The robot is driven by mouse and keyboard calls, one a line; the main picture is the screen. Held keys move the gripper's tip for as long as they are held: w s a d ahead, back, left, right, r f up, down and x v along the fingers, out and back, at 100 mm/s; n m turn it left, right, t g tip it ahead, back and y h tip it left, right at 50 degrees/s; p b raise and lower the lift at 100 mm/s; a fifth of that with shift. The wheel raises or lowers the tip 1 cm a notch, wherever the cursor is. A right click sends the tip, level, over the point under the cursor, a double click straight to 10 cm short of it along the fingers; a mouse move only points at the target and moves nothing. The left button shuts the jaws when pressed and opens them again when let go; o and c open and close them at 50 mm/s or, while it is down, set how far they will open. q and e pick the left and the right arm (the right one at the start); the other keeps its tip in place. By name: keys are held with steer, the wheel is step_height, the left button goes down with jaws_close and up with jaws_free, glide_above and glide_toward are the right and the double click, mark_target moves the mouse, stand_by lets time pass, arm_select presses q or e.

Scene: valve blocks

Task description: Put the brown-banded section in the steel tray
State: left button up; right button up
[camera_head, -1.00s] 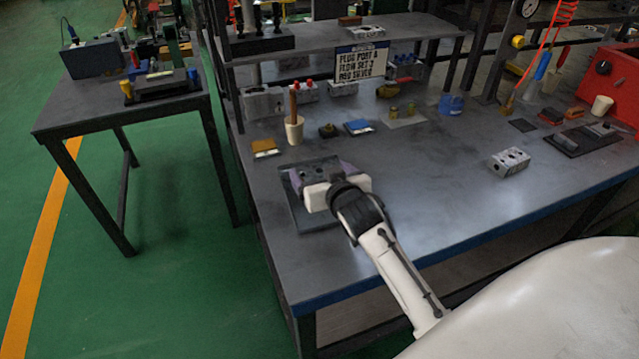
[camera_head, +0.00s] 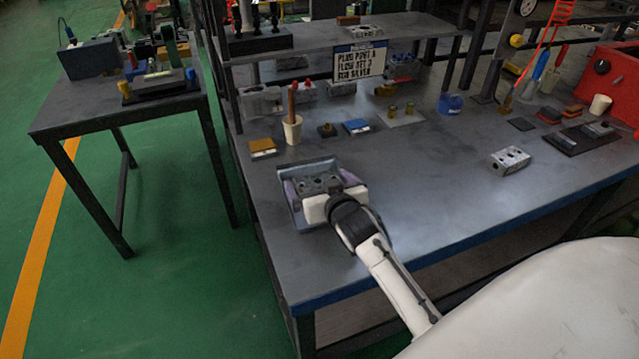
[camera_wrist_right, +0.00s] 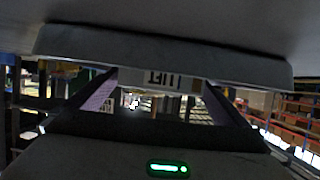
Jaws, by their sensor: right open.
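The steel tray (camera_head: 293,217) lies at the left front of the bench in the head view, partly covered by my right gripper. My right gripper (camera_head: 320,184) is over it, open, with a finger on each side of a grey block with dark holes (camera_head: 322,181). The block sits in or just above the tray; I cannot tell its exact height. No brown band is visible on it, as the gripper hides its near side. In the right wrist view, the two purple-padded fingers (camera_wrist_right: 160,100) are spread apart. My left gripper is not in view.
A yellow-topped block (camera_head: 262,148), a cream cup (camera_head: 292,129) and a blue-topped block (camera_head: 357,127) stand behind the tray. Another grey holed block (camera_head: 510,160) lies to the right. The bench middle is clear. A shelf (camera_head: 300,42) spans the back.

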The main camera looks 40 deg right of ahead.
steer(key=shift+s+r, duration=0.1)
steer(key=shift+r, duration=0.15)
steer(key=v, duration=1.2)
steer(key=shift+f, duration=0.1)
